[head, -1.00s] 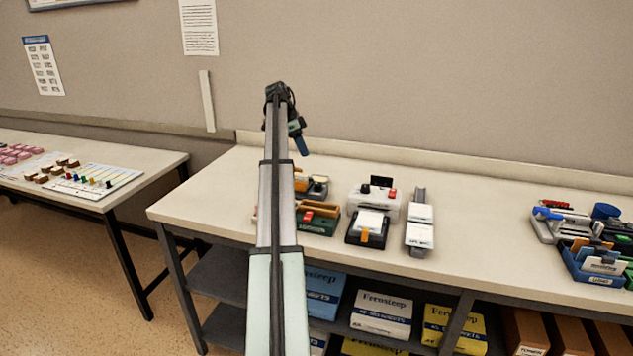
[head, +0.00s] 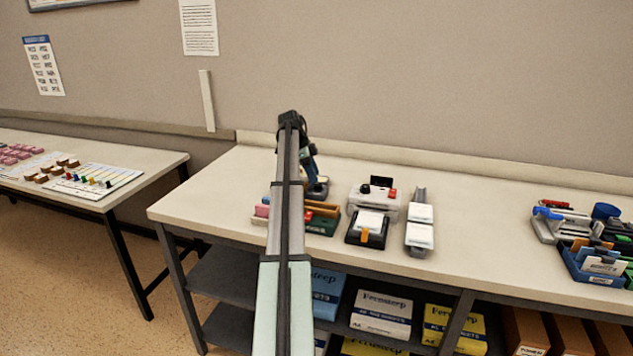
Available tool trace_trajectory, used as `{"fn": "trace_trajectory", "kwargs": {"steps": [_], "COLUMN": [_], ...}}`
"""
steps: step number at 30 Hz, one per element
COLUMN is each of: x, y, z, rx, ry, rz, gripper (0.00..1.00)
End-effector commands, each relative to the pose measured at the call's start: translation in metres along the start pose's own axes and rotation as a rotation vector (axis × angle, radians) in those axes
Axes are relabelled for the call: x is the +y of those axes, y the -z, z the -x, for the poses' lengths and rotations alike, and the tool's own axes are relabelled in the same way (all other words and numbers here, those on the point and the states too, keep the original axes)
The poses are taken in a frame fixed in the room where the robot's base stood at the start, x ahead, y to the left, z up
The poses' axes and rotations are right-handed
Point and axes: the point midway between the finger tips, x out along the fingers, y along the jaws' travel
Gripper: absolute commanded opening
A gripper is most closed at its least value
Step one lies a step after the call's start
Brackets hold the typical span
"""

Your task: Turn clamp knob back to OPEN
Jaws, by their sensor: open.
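My gripper (head: 313,180) hangs pointing down from the end of my arm, over the back left part of the bench, at a small dark and tan item (head: 320,190) that it partly covers. Its fingers are too small to tell apart, and I cannot tell whether they touch the item. A white device (head: 378,203) with a black round knob (head: 365,188) and a red part stands to the right of my gripper, clear of it. I cannot tell which part is the clamp knob, and no OPEN mark is legible.
A green tray (head: 322,226) with coloured items stands partly behind my arm. A black card holder (head: 367,229) and a grey rail with white cards (head: 419,222) stand right of it. Office supplies crowd the right end. The bench between is clear.

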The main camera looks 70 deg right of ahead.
Motion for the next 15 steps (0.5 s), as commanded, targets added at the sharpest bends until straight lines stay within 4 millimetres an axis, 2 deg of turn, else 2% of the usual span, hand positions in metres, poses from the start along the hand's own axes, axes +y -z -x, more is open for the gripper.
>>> {"fn": "trace_trajectory", "kwargs": {"steps": [1,6,15], "x": [0.001,0.001,0.000], "y": [0.000,0.000,0.000], "z": [-0.009,-0.026,-0.037], "rx": [0.000,0.000,0.000], "ry": [-0.001,0.000,0.001], "rz": [0.000,0.000,0.000], "gripper": [0.56,0.56,0.56]}}
